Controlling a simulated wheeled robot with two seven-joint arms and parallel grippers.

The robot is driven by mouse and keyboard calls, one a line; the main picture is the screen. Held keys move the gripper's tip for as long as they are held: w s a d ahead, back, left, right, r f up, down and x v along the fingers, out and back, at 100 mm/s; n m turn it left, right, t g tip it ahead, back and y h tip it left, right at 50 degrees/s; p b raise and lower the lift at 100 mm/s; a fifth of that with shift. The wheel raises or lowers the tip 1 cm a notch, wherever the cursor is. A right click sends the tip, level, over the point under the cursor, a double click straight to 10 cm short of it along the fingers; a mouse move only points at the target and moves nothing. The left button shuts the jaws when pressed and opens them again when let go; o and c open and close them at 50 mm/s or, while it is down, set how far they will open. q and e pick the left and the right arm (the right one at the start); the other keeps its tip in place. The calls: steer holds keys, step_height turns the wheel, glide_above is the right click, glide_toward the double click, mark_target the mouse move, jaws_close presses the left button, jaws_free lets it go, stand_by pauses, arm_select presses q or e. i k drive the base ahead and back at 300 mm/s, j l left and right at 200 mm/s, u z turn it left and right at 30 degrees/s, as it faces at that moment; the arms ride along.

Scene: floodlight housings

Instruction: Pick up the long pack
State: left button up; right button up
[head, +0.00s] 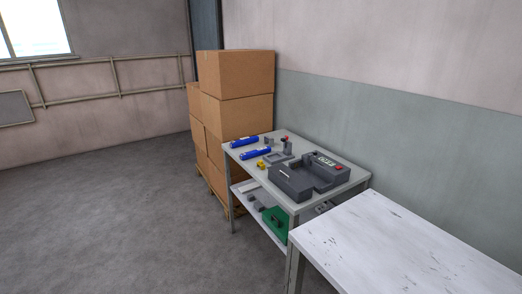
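Two blue elongated packs lie on the grey table near its far left edge. The rear blue pack (244,142) looks slightly shorter than the front blue pack (256,154); from this distance I cannot be sure which is longer. They lie roughly parallel and apart. Neither of my grippers is in view.
Stacked cartons (236,75) stand behind; a white table (400,245) stands at right. Floor at left is clear.

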mark_target(246, 156)
steer(key=i+j+z, duration=0.3)
steer(key=i+j, duration=0.15)
steer(key=i, duration=0.15)
steer(key=i+j+z, duration=0.3)
steer(key=i+j, duration=0.3)
